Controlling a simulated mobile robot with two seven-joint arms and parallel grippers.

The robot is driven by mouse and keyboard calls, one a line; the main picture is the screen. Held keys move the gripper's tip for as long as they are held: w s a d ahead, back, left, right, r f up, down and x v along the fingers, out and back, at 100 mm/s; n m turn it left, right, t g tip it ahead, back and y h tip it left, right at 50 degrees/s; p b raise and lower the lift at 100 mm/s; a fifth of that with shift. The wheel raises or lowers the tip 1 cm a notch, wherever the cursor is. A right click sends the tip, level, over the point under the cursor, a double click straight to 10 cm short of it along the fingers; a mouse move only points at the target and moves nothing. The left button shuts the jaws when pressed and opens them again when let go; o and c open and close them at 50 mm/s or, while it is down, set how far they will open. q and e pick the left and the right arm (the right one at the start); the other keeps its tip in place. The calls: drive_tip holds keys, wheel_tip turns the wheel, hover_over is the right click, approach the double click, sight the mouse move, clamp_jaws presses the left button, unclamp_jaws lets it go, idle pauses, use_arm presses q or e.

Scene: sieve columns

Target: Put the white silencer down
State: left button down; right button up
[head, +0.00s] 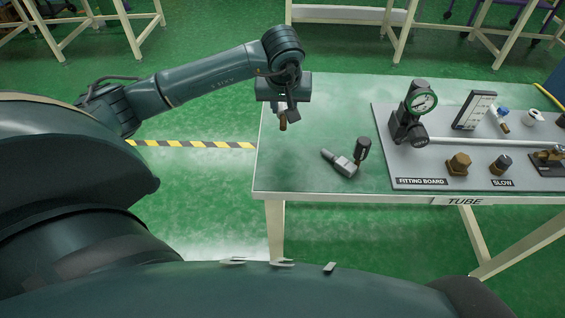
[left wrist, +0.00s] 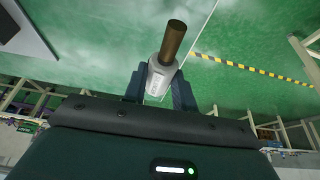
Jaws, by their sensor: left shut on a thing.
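My left gripper (head: 286,108) is above the left end of the green table (head: 300,165). It is shut on the white silencer. In the left wrist view the white silencer (left wrist: 160,76) shows a pale hexagonal body between the fingers (left wrist: 158,92), with a brown, bronze-coloured cylinder (left wrist: 173,38) sticking out. The height of the silencer over the table is hard to judge. My right gripper is not in view.
A grey fitting (head: 345,166) with a black knob (head: 363,148) lies on the table, right of the gripper. Further right is the grey fitting board (head: 432,165) with a gauge (head: 423,102) and several fittings. The table's left end is bare.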

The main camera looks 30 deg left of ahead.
sight(284, 142)
use_arm(q)
drive_tip(key=shift+f+p, duration=0.45)
drive_tip(key=shift+f, duration=4.35)
drive_tip(key=shift+f, duration=0.1)
drive_tip(key=shift+f+b, duration=0.15)
drive_tip(key=shift+b, duration=0.15)
drive_tip(key=c, duration=1.1)
unclamp_jaws()
